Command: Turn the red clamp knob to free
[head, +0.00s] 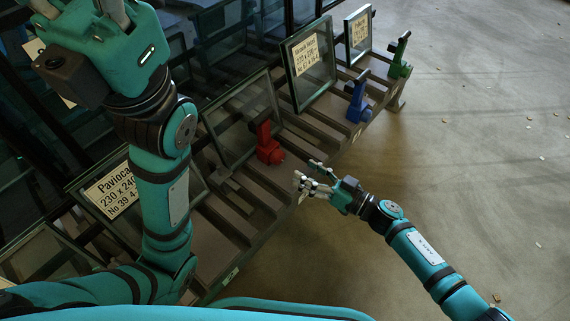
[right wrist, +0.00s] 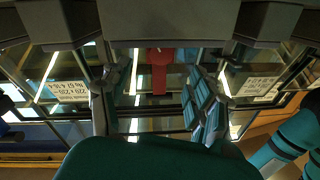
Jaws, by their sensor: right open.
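The red clamp knob (head: 268,145) stands upright on the front rail of the dark rack, at the foot of a tilted glass frame (head: 240,118). In the right wrist view the red clamp knob (right wrist: 160,70) shows ahead, between the two fingers. My right gripper (head: 312,180) is open and empty, to the lower right of the red knob and apart from it. In its wrist view the fingers (right wrist: 155,105) are spread wide. My left gripper (head: 82,8) is raised at the top left, its fingertips cut off by the picture edge.
A blue clamp (head: 357,100) and a green clamp (head: 400,57) stand farther along the rack, beside labelled glass frames (head: 308,62). The floor (head: 480,130) right of the rack is open.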

